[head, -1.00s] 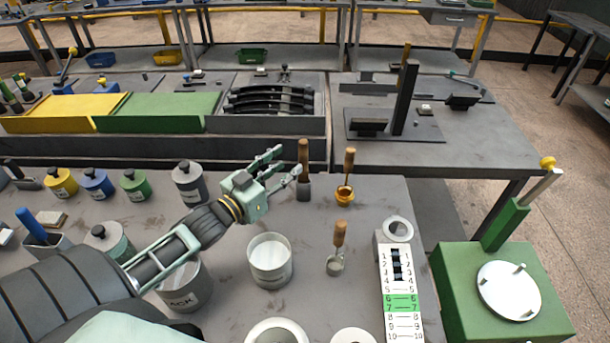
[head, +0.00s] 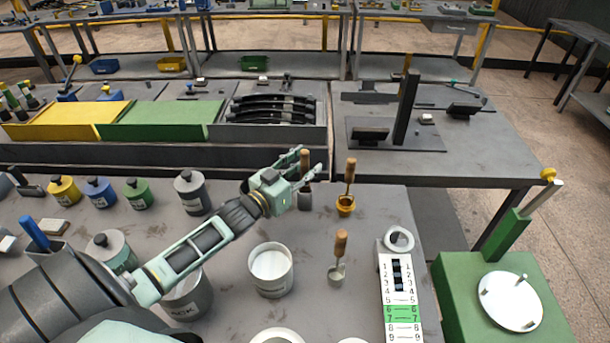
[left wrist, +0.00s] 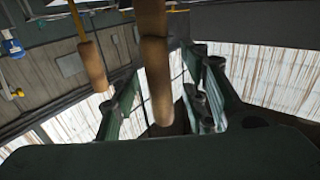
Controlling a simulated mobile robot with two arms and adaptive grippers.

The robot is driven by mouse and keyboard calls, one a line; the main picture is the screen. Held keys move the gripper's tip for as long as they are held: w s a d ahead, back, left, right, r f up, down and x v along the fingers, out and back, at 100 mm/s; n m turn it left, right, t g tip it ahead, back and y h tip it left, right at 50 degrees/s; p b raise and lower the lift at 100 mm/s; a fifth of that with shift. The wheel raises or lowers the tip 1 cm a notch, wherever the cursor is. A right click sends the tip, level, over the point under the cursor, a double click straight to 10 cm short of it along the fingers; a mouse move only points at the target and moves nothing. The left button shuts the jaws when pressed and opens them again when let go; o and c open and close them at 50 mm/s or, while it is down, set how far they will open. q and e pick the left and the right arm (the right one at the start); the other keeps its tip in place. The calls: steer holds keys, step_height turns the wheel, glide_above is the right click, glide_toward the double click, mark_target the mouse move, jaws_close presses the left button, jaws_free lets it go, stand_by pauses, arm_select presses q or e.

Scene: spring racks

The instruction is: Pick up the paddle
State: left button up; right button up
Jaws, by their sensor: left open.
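Several wooden-handled tools stand upright on the bench. The one nearest my left gripper has a grey lower end (head: 305,200) and looks like the paddle, though its lower shape is hard to make out. My left gripper (head: 309,163) is open at the height of its wooden handle, with the fingers pointing right. In the left wrist view, a wooden handle (left wrist: 155,70) stands between the two open fingers, apart from them as far as I can tell. A second handle (left wrist: 92,63) is farther left there. My right gripper is not in view.
A golden ladle (head: 346,204) and a grey ladle (head: 337,273) stand close to the right. A white open pot (head: 271,285) is below my left arm. Lidded pots (head: 191,195) stand to the left. A numbered strip (head: 399,300) and a green machine (head: 465,290) are at right.

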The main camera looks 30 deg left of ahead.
arm_select(q)
jaws_close()
stand_by(0.5)
steer(key=shift+r, duration=0.15)
